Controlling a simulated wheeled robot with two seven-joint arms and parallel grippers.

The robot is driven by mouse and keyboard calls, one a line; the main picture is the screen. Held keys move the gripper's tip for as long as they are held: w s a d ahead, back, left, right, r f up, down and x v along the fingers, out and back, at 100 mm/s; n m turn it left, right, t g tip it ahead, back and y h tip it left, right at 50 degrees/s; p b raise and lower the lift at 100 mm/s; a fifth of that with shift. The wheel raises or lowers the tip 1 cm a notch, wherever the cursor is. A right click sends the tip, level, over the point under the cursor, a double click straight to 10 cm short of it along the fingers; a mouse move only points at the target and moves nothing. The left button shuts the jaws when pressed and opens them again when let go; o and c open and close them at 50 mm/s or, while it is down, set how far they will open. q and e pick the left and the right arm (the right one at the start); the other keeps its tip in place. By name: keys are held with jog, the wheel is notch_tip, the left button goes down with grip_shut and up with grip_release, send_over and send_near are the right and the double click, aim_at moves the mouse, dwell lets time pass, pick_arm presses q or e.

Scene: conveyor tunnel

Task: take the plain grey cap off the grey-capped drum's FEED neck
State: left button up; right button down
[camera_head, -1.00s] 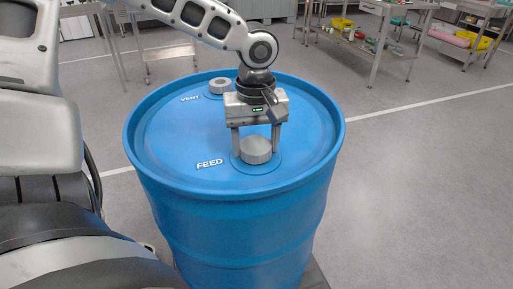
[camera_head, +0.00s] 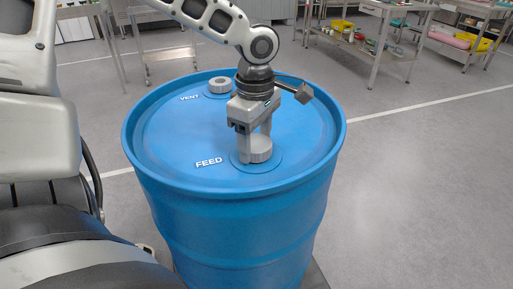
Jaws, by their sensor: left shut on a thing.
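The blue drum (camera_head: 190,138) stands upright in front of me. Its lid carries the words FEED and VENT. The plain grey cap (camera_head: 262,150) sits at the FEED neck, near the lid's front right. My left gripper (camera_head: 254,150) points straight down over it, shut on the cap with one finger on either side. The fingers cover part of the cap, and the neck under it is hidden. A smaller grey VENT fitting (camera_head: 220,86) with a pale top sits at the back left of the lid. My right gripper is not in view.
The lid's raised rim (camera_head: 336,140) runs around the drum top. Metal shelf tables (camera_head: 372,40) with yellow bins and small items stand at the back right. The grey floor right of the drum is clear.

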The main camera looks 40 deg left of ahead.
pick_arm(q)
jog(key=shift+n, duration=1.1)
jog(key=n, duration=0.3)
jog(key=shift+b, duration=0.4)
jog(key=o, duration=1.2)
jog(key=shift+c, duration=0.2)
jog(key=c, duration=0.3)
